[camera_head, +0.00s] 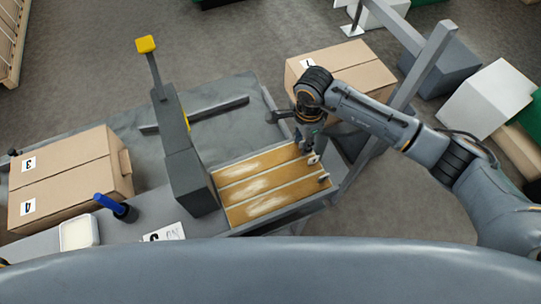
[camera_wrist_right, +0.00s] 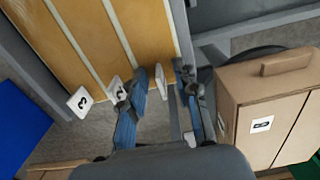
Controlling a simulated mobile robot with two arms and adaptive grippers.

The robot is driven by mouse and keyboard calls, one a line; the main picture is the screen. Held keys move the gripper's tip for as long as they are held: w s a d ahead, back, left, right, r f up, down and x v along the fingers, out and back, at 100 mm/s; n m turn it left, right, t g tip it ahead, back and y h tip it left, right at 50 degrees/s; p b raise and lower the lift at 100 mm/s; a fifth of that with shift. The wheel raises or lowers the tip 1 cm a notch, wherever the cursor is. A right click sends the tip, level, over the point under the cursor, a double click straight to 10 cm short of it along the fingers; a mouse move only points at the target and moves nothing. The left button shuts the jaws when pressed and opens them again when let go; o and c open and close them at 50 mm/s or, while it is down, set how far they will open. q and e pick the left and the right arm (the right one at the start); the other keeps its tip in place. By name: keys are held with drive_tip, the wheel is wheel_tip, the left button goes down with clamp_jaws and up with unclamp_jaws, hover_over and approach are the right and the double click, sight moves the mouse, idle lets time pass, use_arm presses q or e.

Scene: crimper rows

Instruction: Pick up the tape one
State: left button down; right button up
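No item is clearly recognisable as tape. The wooden board with three pale-streaked rows (camera_head: 262,166) lies on the bench, with small white tags at its right end. My right gripper (camera_head: 308,150) is over the upper right end of the board. In the right wrist view its two blue-and-dark fingers (camera_wrist_right: 162,76) are apart. A white tag (camera_wrist_right: 160,82) shows between them, and I cannot tell if it touches a finger. Another tag (camera_wrist_right: 115,88) is beside the left finger, and a tag marked 3 (camera_wrist_right: 80,101) is further left. My left gripper is not in view.
Cardboard boxes (camera_head: 68,180) marked 3 and 4 stand at left. A box marked 1 (camera_head: 340,66) stands behind my right gripper. A grey post with a yellow top (camera_head: 146,44) rises beside the board. A blue-handled item (camera_head: 110,205) and a white container (camera_head: 78,234) are at front left.

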clamp_jaws()
idle(0.3)
